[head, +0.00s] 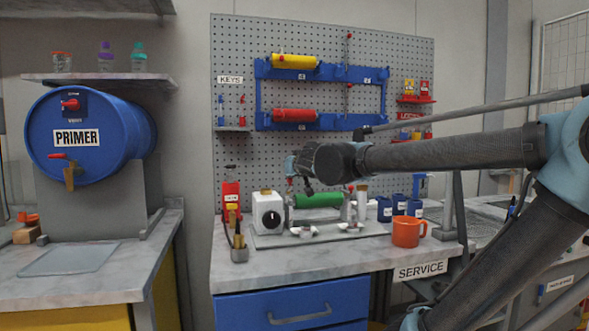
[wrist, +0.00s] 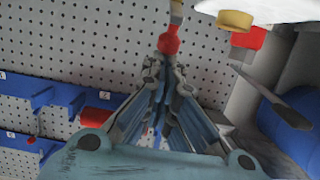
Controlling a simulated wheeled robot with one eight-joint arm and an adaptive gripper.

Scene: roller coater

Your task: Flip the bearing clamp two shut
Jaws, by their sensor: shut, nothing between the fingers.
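The roller coater stands on the service bench, with a white box (head: 268,212) with a black knob at its left and a green roller (head: 319,200) lying across it. Pale clamp parts (head: 362,196) stand at the roller's right end. I cannot tell which part is bearing clamp two or how far it is open. My gripper (head: 307,187) is over the left end of the roller, partly hidden by its own wrist. In the wrist view my gripper (wrist: 167,72) is shut and empty, with a red knob (wrist: 169,43) just beyond its tips; contact is unclear.
An orange mug (head: 408,232) and blue cups (head: 399,205) stand right of the coater. Behind is a pegboard (head: 240,60) with a blue roller rack (head: 335,123). The bench front is mostly clear.

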